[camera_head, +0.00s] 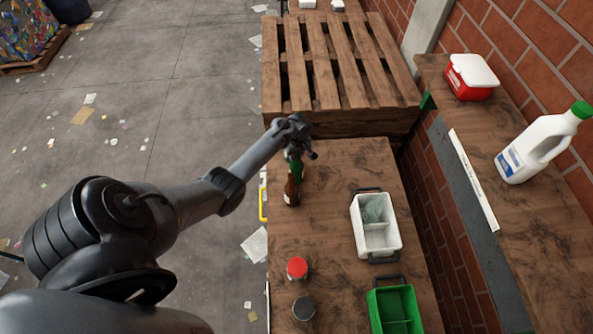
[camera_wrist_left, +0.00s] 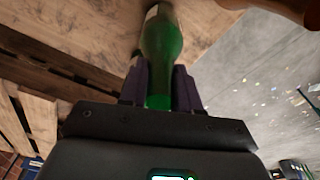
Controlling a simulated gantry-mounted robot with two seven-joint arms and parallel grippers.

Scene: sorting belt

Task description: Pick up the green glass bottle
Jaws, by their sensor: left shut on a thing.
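The green glass bottle (camera_wrist_left: 161,45) is between the two dark fingers of my left gripper (camera_wrist_left: 160,88) in the left wrist view. The gripper is shut on it. In the head view the green bottle (camera_head: 296,168) shows below my left gripper (camera_head: 298,150), at the far left part of the wooden table (camera_head: 340,165). I cannot tell whether its base touches the table. A brown bottle (camera_head: 291,190) stands right beside it, on the near side. My right gripper is not in view.
A white divided bin (camera_head: 391,246) and a green divided bin (camera_head: 380,310) sit on the table's right side. A red-lidded jar (camera_head: 297,268) and a dark-lidded jar (camera_head: 303,309) stand nearer. A wooden pallet (camera_head: 330,60) lies beyond. A shelf holds a white jug (camera_head: 540,148) and red cooler (camera_head: 470,78).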

